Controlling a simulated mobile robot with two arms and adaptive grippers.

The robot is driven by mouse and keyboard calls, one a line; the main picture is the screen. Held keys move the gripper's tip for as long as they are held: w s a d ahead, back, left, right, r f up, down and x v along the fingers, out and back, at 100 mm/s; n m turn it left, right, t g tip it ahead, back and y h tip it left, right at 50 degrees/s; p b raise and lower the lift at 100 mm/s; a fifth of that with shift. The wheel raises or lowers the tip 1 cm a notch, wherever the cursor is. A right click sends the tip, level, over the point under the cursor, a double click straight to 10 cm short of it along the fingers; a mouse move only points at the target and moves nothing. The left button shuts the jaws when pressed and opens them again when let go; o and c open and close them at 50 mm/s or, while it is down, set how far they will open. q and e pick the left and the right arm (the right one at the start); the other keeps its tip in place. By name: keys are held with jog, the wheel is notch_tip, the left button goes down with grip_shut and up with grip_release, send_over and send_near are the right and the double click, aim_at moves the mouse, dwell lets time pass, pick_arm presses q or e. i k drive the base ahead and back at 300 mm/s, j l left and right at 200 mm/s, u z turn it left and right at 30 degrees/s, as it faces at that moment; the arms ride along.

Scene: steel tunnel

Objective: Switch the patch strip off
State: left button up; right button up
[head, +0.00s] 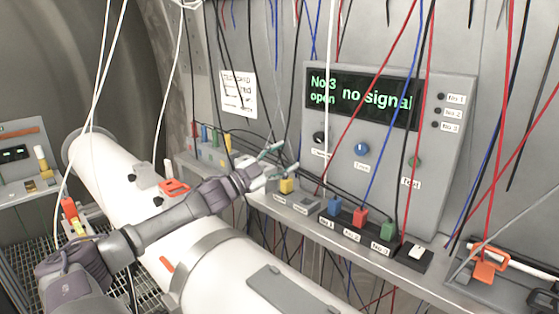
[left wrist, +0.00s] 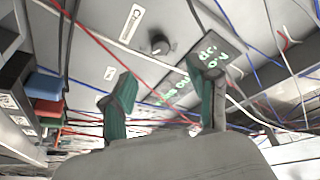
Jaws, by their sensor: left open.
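My left gripper (head: 281,159) is open and empty, with its green-tipped fingers above the shelf, close to a yellow plug (head: 286,186) on a grey unit. In the left wrist view its two fingers (left wrist: 165,108) stand apart with the panel behind them. A small black box with a white rocker (head: 416,252) sits at the right end of the shelf, well away from this gripper. Blue (head: 334,205), red (head: 359,216) and green (head: 386,229) plugs stand in a row left of it. I cannot tell which unit is the patch strip. My right gripper is not in view.
The grey panel (head: 455,125) carries a "No.3 open no signal" display (head: 362,98) and a black knob (left wrist: 160,43). Loose red, blue, black and white cables hang before it. A large white pipe (head: 225,265) lies before the shelf. An orange clip (head: 489,266) is at right.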

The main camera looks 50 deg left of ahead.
aim_at(417, 252)
jog(key=k+j, duration=0.1)
jog(key=k, duration=0.4)
jog(key=k+j, duration=0.15)
jog(key=k, duration=0.35)
jog(key=k+j, duration=0.1)
jog(key=k, duration=0.4)
